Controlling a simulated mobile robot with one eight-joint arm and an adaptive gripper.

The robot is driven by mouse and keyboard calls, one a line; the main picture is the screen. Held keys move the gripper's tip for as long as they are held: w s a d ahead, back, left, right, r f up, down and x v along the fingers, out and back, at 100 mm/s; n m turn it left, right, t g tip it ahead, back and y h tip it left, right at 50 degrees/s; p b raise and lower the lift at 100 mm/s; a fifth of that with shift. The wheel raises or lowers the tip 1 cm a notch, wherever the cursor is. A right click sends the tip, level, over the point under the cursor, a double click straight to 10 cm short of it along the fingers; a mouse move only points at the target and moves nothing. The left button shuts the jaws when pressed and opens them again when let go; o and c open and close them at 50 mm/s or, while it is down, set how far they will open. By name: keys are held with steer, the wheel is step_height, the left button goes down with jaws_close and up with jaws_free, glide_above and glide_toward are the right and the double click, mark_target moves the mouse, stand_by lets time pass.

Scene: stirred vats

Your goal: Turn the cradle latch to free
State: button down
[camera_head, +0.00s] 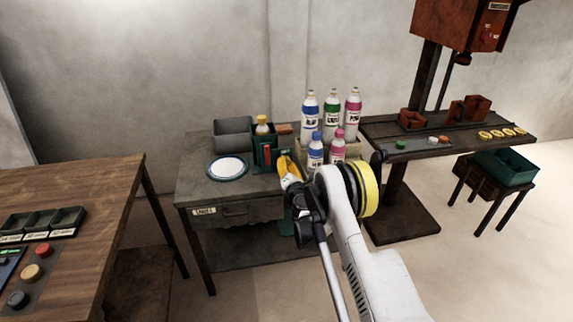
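I cannot make out the cradle latch for certain. A dark green stand (264,151) with small red marks is on the grey bench, with a yellow-capped bottle (262,127) behind it. On the right table, reddish-brown blocks (477,107) stand around the base of a column; I cannot tell whether they form the cradle. My gripper (288,168) reaches over the right part of the grey bench, close to the green stand. Yellow and white show at its end. Its fingers are too small and covered to tell whether they are open or touching anything.
Several labelled bottles (332,112) stand in a crate right of my gripper. A round white plate (228,167) and a grey bin (233,133) are on the grey bench (193,187). A wooden table (103,190) is at left; a green tray (505,168) is at right.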

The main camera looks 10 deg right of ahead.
steer(key=c, duration=1)
jaws_free()
steer(key=shift+c, duration=0.2)
steer(key=shift+s, duration=0.1)
steer(key=s, duration=0.7)
steer(key=shift+s, duration=0.15)
steer(key=shift+r, duration=0.1)
